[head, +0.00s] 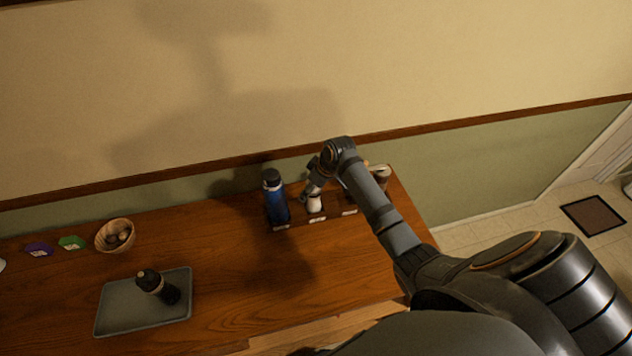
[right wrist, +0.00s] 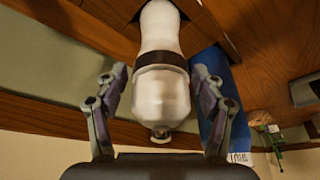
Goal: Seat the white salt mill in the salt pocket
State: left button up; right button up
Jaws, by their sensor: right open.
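The white salt mill (head: 315,203) stands in the middle position of a wooden rack at the back of the counter, behind a small white label (head: 317,218). In the right wrist view the mill (right wrist: 160,95) shows a dark band and a metal top knob, and its far end meets a dark opening in the wood. How deep it sits is hidden. My right gripper (right wrist: 160,78) is open, with one finger on each side of the mill and visible gaps. In the head view this gripper (head: 313,184) is partly hidden at the mill. My left gripper is out of view.
A blue bottle (head: 275,198) stands close left of the mill. A brown-and-white container (head: 380,173) is behind my right arm. A grey tray (head: 118,312) holds a dark mill (head: 157,287). A wooden bowl (head: 103,239) stands at left. The counter's middle is clear.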

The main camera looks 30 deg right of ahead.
jog(key=b+v, duration=0.1)
jog(key=v, duration=0.9)
jog(key=shift+r, duration=0.15)
jog(key=shift+s, duration=0.25)
